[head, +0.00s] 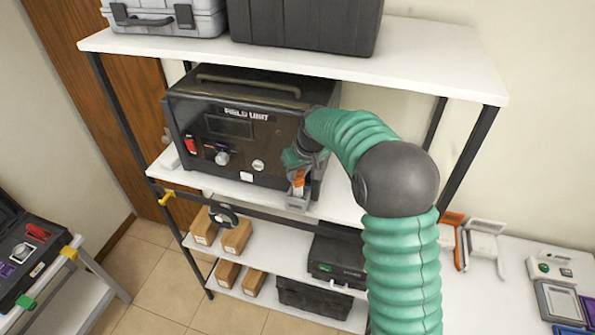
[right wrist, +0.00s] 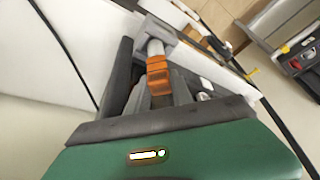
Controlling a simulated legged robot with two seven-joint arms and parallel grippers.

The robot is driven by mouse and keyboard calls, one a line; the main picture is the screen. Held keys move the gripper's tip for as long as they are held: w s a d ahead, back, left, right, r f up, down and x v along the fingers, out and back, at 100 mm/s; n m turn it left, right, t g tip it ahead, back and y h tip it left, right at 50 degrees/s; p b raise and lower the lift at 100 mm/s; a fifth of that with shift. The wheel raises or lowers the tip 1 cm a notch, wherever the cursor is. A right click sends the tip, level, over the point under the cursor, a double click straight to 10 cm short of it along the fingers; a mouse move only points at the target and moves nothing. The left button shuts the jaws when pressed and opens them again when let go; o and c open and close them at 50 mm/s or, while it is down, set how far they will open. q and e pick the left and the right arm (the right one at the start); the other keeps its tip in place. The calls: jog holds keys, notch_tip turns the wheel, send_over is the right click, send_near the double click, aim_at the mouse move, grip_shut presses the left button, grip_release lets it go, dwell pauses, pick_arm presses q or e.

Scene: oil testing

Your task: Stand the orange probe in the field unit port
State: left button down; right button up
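The field unit (head: 250,125) is a large dark box with a front panel on the middle shelf. My right gripper (head: 298,170) is in front of its lower right corner, pointing down. It is closed around the orange probe (head: 298,181). In the right wrist view, the orange probe (right wrist: 157,74) sits between the fingers, with a grey shaft beyond it. The shaft meets a grey block (right wrist: 155,32). In the head view this grey block (head: 298,203) is at the shelf's front edge; I cannot tell whether it is the port or part of the probe. My left gripper is not in view.
The white middle shelf (head: 340,200) has some free room right of the unit. An upper shelf (head: 430,60) with cases overhangs it. Small boxes (head: 236,237) and a dark case (head: 335,260) fill the lower shelves. An open case (head: 30,250) stands at left.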

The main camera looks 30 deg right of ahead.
jog(key=shift+o, duration=0.9)
jog(key=shift+a, duration=0.1)
jog(key=shift+r, duration=0.1)
jog(key=shift+p+v, duration=1)
jog(key=shift+v, duration=0.95)
jog(key=p+v, duration=0.2)
jog(key=v, duration=0.5)
jog(key=shift+w, duration=0.1)
